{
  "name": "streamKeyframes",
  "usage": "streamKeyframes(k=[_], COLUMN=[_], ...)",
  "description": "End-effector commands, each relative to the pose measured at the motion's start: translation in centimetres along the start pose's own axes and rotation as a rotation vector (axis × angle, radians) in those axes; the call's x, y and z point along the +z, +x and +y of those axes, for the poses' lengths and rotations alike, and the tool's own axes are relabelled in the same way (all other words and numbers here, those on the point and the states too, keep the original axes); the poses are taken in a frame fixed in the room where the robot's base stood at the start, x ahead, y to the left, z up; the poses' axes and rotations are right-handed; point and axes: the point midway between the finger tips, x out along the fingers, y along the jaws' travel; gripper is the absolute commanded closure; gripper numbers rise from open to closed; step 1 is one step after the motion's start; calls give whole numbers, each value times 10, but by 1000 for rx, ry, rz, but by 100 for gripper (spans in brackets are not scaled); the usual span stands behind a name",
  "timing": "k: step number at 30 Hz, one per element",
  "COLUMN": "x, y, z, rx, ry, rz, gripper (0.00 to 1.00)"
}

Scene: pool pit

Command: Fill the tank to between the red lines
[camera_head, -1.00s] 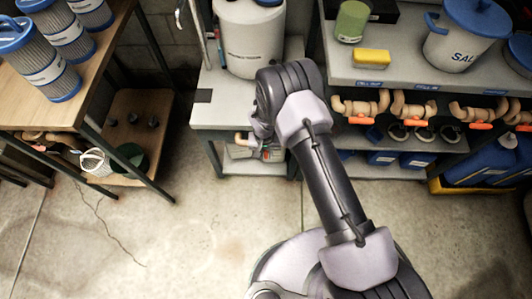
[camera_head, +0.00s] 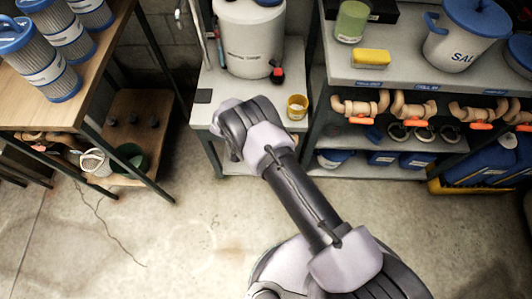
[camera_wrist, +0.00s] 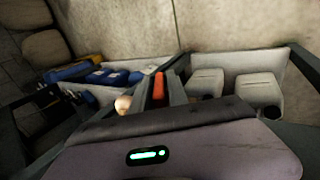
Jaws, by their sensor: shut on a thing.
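The tank, a white cylinder with a label (camera_head: 250,42), stands upright on the grey stand (camera_head: 207,112) in the head view. A small red and black fitting (camera_head: 277,72) shows at its lower right side. I cannot make out red lines or a liquid level. My gripper (camera_wrist: 159,92) shows in the wrist view, its fingers closed around an orange-red handle (camera_wrist: 158,85). A tan rounded piece (camera_wrist: 123,105) lies just left of the fingers, perhaps a pipe part. In the head view my arm hides the gripper and what it holds.
A yellow cup (camera_head: 297,107) stands on the stand's right side. The shelf (camera_head: 390,83) at right carries a yellow block (camera_head: 371,57) and a salt bucket (camera_head: 468,35), with tan pipes with orange handles below. A wooden table (camera_head: 95,70) holds filter cartridges. Floor in front is clear.

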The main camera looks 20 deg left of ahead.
Motion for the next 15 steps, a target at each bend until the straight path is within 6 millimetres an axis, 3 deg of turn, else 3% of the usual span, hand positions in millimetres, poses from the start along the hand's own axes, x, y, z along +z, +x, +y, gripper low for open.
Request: streamKeyframes(k=[13,14,15], x=[1,1,1], y=[1,1,1], z=[0,0,0], rx=[10,10,10], ry=[-1,-1,-1], rz=[-2,-2,-2], gripper=[100,74,66])
